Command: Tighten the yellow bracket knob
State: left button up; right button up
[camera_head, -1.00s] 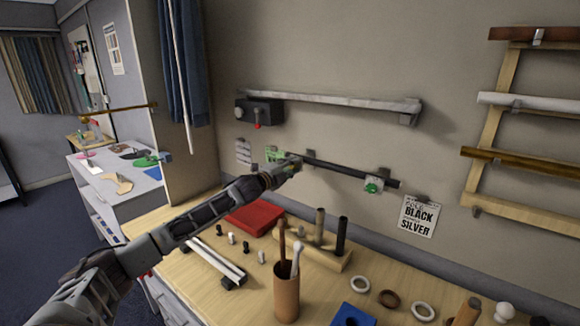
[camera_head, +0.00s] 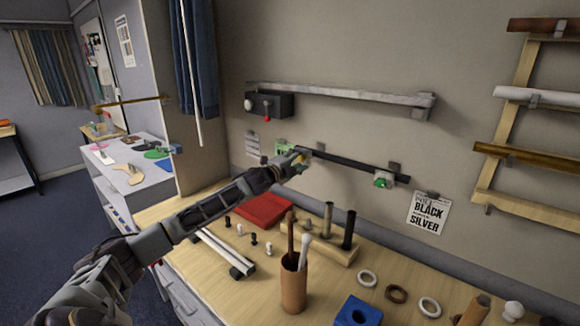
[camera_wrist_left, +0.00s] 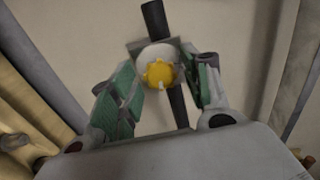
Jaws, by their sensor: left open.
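The yellow knob (camera_wrist_left: 158,74) sits on a round white disc (camera_wrist_left: 146,56) over a grey bracket plate (camera_wrist_left: 136,46) in the left wrist view. My left gripper (camera_wrist_left: 161,72) is open, its green-padded fingers on either side of the knob; I cannot tell whether they touch it. In the head view my left gripper (camera_head: 292,158) is at the left end of the black rod (camera_head: 350,164) on the wall and hides most of that bracket. A bracket with a green knob (camera_head: 383,180) holds the rod's right end. My right gripper is not in view.
A grey rail (camera_head: 345,97) with a black box (camera_head: 269,104) is on the wall above. The table below holds a brown cup with sticks (camera_head: 293,288), a red pad (camera_head: 263,208), a wooden peg block (camera_head: 320,245) and several rings. A wooden rack (camera_head: 508,150) hangs at right.

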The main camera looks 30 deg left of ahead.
pick_arm(q)
jog(key=shift+s, duration=0.2)
jog(key=s, duration=1.1)
jog(key=shift+s+a, duration=0.15)
jog(key=shift+a, duration=0.25)
dwell(1.4)
jog(key=shift+s, duration=0.1)
dwell(0.6)
